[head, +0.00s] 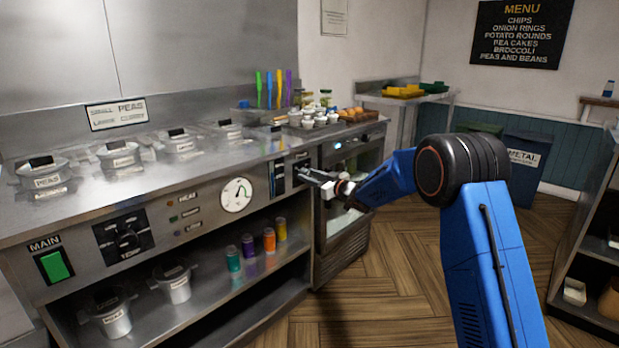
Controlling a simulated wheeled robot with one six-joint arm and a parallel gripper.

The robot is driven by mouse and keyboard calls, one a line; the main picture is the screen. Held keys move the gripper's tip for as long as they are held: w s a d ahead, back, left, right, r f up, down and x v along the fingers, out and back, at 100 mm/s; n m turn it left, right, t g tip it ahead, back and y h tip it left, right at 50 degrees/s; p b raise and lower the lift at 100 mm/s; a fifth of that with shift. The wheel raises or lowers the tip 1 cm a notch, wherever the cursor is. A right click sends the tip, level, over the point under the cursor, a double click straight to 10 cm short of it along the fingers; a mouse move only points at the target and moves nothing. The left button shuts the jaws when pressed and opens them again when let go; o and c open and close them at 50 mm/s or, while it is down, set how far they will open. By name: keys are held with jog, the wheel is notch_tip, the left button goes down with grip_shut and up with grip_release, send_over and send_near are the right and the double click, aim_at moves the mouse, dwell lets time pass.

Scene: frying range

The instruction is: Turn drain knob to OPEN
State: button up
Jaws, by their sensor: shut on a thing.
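My gripper (312,174) is at the right part of the frying range's front panel, with my blue arm reaching in from the right. Its fingertips are at a dark control plate (301,163), shut on what appears to be the drain knob. The knob is small and mostly hidden by the fingers, so its pointing direction and the OPEN mark cannot be read. Another dark plate (278,178) with light markings sits just left of it.
The panel also holds a round dial (236,194), a black temperature knob (125,237) and a green MAIN switch (55,265). Lidded pots (122,155) stand on top. An oven-like unit (345,190) is right of the gripper. The wooden floor is clear.

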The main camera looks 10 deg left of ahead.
jog(key=shift+f+m, duration=0.1)
jog(key=shift+m, duration=0.7)
jog(key=o, duration=1.1)
jog(key=shift+c, duration=0.2)
jog(key=shift+s+d, duration=0.1)
jog(key=v, duration=1.7)
jog(key=shift+d, duration=0.1)
